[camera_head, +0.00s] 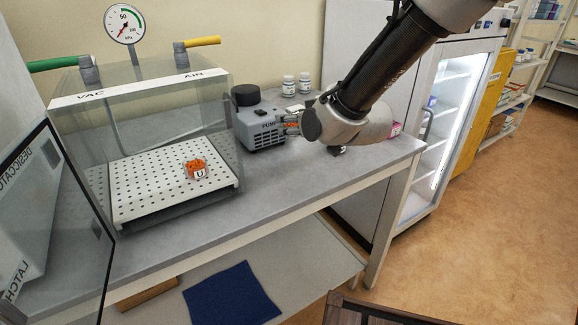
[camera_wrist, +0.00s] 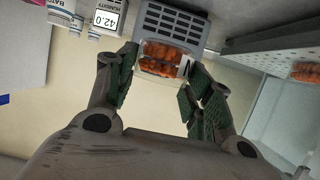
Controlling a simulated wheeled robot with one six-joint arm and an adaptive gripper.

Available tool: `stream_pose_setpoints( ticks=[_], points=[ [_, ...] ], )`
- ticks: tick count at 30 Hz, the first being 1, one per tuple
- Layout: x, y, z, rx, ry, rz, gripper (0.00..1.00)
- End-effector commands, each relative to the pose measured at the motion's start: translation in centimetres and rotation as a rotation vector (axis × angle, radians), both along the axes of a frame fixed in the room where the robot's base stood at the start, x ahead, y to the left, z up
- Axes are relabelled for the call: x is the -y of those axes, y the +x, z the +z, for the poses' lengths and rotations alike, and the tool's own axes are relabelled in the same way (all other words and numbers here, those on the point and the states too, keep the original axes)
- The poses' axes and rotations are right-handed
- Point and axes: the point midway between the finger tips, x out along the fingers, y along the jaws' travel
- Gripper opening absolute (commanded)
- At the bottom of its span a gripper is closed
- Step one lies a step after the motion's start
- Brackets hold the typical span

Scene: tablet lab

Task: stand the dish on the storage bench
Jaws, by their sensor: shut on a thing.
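A small clear dish (camera_wrist: 163,60) with orange contents is between the green-padded fingers of my gripper (camera_wrist: 160,82) in the wrist view. My gripper is shut on it. In the head view my arm's wrist hides most of the gripper, and only a little orange (camera_head: 291,125) shows beside the pump. A second dish (camera_head: 197,170) with orange contents and a "U" tag sits on the perforated white plate in the clear chamber; it also shows in the wrist view (camera_wrist: 305,72). A grey bench (camera_head: 325,172) carries the chamber and pump; no label names it as the storage bench.
The grey pump (camera_head: 258,130) stands close to my gripper. The chamber's door (camera_head: 50,225) stands open at left. Two white bottles (camera_head: 297,84) stand at the back. A blue mat (camera_head: 230,294) lies on the lower shelf. The bench's front strip is clear.

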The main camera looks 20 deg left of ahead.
Motion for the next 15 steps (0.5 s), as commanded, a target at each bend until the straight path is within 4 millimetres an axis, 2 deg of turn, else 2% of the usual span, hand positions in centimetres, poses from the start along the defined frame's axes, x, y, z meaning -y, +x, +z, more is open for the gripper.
stream_pose_setpoints(
  ticks=[3,9,15],
  points=[
    [-0.8,-0.7,-1.2,0.000,-0.005,0.022,0.27],
    [-0.8,-0.7,-4.9,-0.002,-0.005,0.021,0.27],
    [-0.8,-0.7,-7.2,0.000,-0.005,0.022,0.27]
  ],
)
